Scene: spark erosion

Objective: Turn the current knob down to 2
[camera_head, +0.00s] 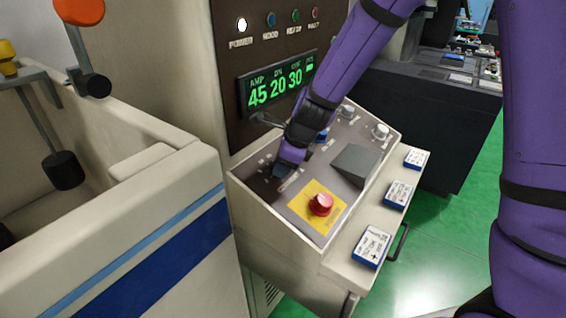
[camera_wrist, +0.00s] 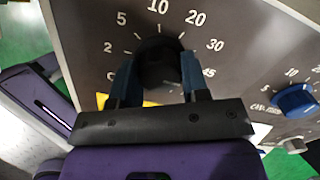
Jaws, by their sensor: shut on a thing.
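The current knob (camera_wrist: 160,62) is dark and round, on a grey panel, with a printed scale of 2, 5, 10, 20, 30 and 45 around it in the wrist view. My gripper (camera_wrist: 158,78) is shut on the knob, with one blue-grey finger on each side. I cannot make out the knob's pointer. In the head view my gripper (camera_head: 287,166) is at the left part of the sloping panel and hides the knob. The green display (camera_head: 278,85) reads 45 under AMP, then 20 and 30.
A blue knob (camera_wrist: 295,100) is beside the held one. Grey knobs (camera_head: 380,131) are at the panel's far side. A red button (camera_head: 321,203) on a yellow plate and a raised dark block (camera_head: 356,164) are near my gripper. Blue-and-white boxes (camera_head: 371,246) line the front ledge.

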